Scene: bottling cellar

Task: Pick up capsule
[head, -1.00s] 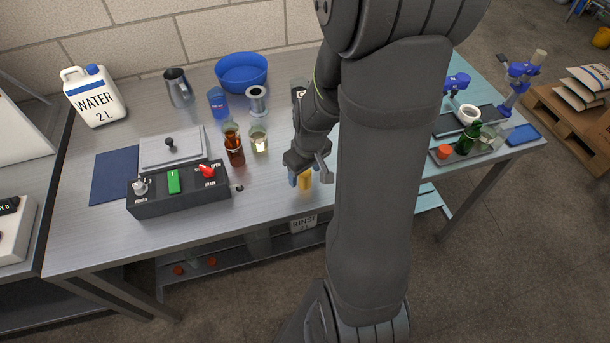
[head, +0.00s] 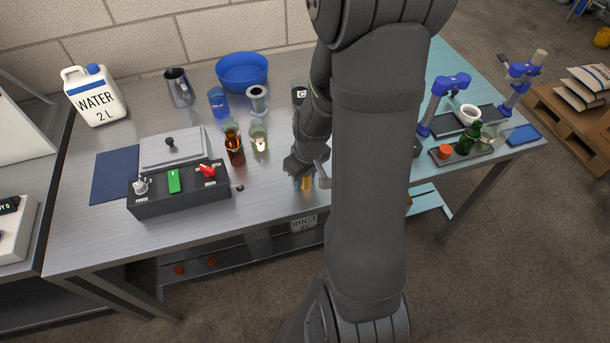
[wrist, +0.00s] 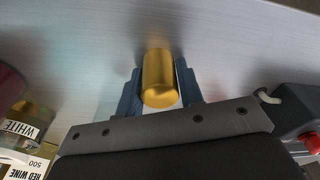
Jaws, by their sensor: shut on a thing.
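The capsule is a gold, shiny cylinder (wrist: 158,75), seen in the wrist view between the two blue fingers of my gripper (wrist: 160,92). The fingers are shut on it, one on each side. In the head view my gripper (head: 303,182) is low over the front part of the metal table, right of the control box. Only a small piece of the gold capsule (head: 308,184) shows there, below my wrist. I cannot tell whether the capsule touches the table.
The black control box (head: 178,190) stands left of my gripper. A brown bottle (head: 234,146) and a small glass (head: 258,138) stand behind it. Containers labelled WHITE (wrist: 22,128) and RED WINE (wrist: 22,168) show in the wrist view. The table's front edge is close.

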